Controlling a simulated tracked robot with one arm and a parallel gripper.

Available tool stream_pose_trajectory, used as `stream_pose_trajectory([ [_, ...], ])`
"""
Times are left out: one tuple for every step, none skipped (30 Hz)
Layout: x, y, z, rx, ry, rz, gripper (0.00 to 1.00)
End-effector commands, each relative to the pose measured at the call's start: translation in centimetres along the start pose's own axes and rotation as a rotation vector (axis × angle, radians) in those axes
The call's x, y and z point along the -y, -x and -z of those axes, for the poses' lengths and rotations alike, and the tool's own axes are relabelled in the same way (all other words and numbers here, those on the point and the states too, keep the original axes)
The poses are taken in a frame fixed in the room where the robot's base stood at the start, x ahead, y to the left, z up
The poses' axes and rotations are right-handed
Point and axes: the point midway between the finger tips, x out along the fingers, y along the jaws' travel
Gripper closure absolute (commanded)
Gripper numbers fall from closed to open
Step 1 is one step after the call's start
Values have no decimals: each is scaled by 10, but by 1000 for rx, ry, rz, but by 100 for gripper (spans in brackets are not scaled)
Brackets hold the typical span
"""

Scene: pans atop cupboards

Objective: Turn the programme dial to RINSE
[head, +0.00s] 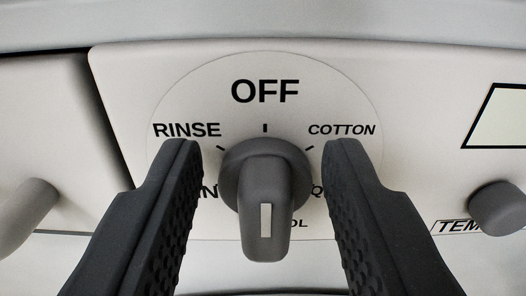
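The programme dial (262,185) is a dark grey knob with a raised grip bar on a light panel. A pale marker on the bar sits at its lower end, so the bar stands about upright with the marker downward. RINSE (187,130) is printed at the upper left of the dial, OFF (265,91) above it and COTTON (342,130) at the upper right. The lower labels are partly hidden by my fingers and the knob. My gripper (264,160) is open, one dark ribbed finger on each side of the dial, with visible gaps to the knob.
A smaller grey knob (499,207) stands at the right above a partly hidden label starting TEM. A black-framed pale window (499,118) is at the right edge. A light rounded handle (26,214) sticks out at the left, beside a panel seam.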

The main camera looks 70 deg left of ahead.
Motion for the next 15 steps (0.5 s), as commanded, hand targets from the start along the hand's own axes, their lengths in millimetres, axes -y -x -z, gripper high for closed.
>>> stream_pose_trajectory([
  [0, -1, 0, 0, 0, 0, 62],
  [0, -1, 0, 1, 0, -1, 62],
  [0, -1, 0, 1, 0, -1, 62],
  [0, -1, 0, 1, 0, -1, 62],
  [0, -1, 0, 1, 0, -1, 62],
  [0, -1, 0, 1, 0, 0, 62],
  [0, -1, 0, 1, 0, 0, 62],
  [0, -1, 0, 1, 0, 0, 62],
  [0, -1, 0, 1, 0, 0, 67],
  [0, -1, 0, 1, 0, 0, 76],
  [0, -1, 0, 1, 0, 0, 84],
  [0, -1, 0, 1, 0, 0, 92],
  [0, -1, 0, 1, 0, 0, 92],
  [0, -1, -1, 1, 0, 0, 92],
  [-1, 4, 0, 1, 0, 1, 92],
])
